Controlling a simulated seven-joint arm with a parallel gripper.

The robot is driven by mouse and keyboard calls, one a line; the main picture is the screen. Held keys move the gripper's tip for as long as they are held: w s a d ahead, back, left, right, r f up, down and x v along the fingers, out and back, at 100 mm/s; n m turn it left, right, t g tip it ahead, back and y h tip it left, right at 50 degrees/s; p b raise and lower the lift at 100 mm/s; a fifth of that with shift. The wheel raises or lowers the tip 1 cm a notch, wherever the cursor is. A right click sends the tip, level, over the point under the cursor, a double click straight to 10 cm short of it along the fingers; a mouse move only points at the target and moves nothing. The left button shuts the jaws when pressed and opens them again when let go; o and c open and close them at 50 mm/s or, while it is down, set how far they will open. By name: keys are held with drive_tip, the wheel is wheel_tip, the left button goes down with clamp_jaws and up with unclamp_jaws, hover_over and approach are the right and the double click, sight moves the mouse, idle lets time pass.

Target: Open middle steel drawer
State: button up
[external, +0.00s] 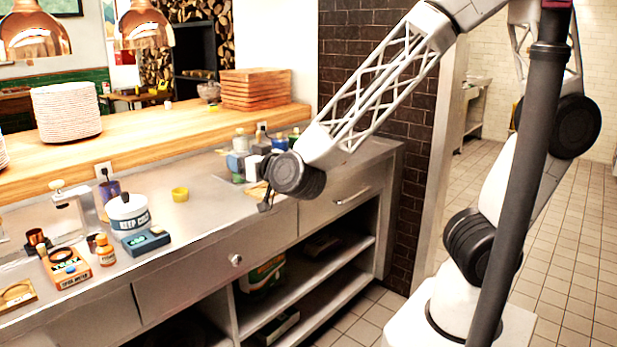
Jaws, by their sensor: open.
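The middle steel drawer (190,277) is set in the front of the steel counter, between a drawer front on the left (90,328) and one on the right (325,203). It looks shut, with its face about flush. It has a round knob (235,260). My gripper (266,203) is open and small in view, above and to the right of the knob, near the counter's front edge. It looks apart from the knob. Its fingers are dark and partly hidden by the wrist, and I see nothing between them.
Bottles and small containers (238,160) stand behind my gripper on the counter. A white pot (128,212), an orange tester box (68,268) and a blue box (146,242) stand to the left. Open shelves (330,262) lie below the drawers. The tiled floor at right looks clear.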

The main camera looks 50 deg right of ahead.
approach(238, 262)
drive_tip(key=w, duration=0.3)
drive_tip(key=shift+w, duration=3.85)
drive_tip(key=shift+c, duration=0.5)
clamp_jaws()
drive_tip(key=s, duration=3.3)
drive_tip(key=shift+s, duration=0.1)
